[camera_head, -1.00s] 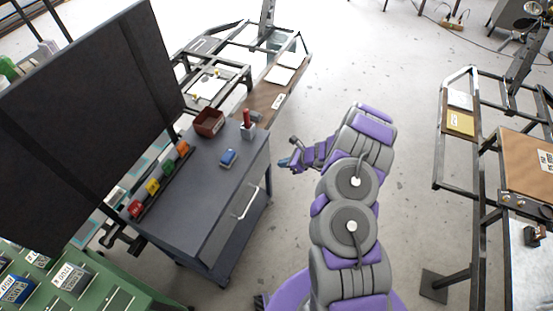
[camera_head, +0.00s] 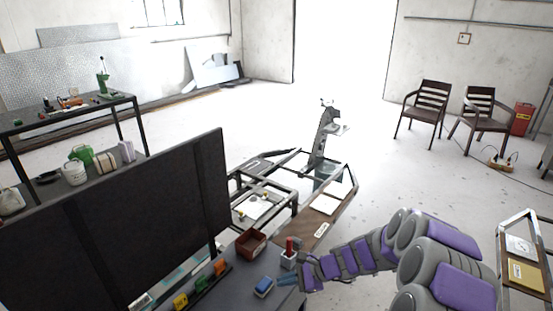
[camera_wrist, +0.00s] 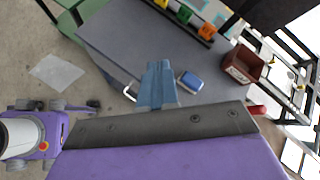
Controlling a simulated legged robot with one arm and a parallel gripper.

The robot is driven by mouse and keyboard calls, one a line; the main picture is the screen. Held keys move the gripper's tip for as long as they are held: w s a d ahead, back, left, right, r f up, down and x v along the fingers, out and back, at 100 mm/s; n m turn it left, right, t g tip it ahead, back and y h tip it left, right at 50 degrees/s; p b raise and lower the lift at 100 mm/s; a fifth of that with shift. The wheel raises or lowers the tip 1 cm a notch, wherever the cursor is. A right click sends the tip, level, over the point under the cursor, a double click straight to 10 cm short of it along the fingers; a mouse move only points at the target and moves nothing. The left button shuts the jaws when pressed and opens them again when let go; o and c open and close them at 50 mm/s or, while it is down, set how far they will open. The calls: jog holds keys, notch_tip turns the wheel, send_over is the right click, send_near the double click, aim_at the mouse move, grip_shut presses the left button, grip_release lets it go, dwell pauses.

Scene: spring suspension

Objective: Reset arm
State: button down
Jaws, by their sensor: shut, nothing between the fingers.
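My gripper (camera_head: 290,281) has blue fingers and sits at the end of my grey and purple arm, which comes in from the lower right in the head view. Its tip appears close to the right side of the dark grey workbench (camera_head: 232,287). In the wrist view the blue fingers (camera_wrist: 158,84) are together and empty, in front of the workbench top (camera_wrist: 125,40). A blue block (camera_head: 264,287) lies on the bench near the fingertips, and it also shows in the wrist view (camera_wrist: 191,82). I cannot tell the exact gap between them.
A brown bin (camera_head: 251,243) and a white holder with a red item (camera_head: 289,257) stand on the bench. A black panel (camera_head: 120,235) rises behind it. A metal frame (camera_head: 300,190) stands beyond. Two chairs (camera_head: 425,103) are far right. Open floor (camera_head: 400,170) lies between.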

jog(key=s+a+r+n+g+h, duration=0.1)
jog(key=s+r+n+g+h, duration=0.1)
jog(key=s+r+n, duration=0.55)
jog(key=s+a+r+n+g+h, duration=0.15)
jog(key=s+r, duration=0.35)
jog(key=s, duration=0.5)
jog(key=s+d+r+n+h, duration=0.1)
jog(key=s+d+n+h, duration=0.2)
jog(key=s+d, duration=0.4)
jog(key=s+d+r+n+h, duration=0.2)
jog(key=s+d, duration=0.4)
jog(key=s, duration=0.7)
jog(key=shift+s+d+r+n+h, duration=0.15)
jog(key=shift+d+r+n+h, duration=0.25)
jog(key=shift+h, duration=0.55)
jog(key=shift+f, duration=0.1)
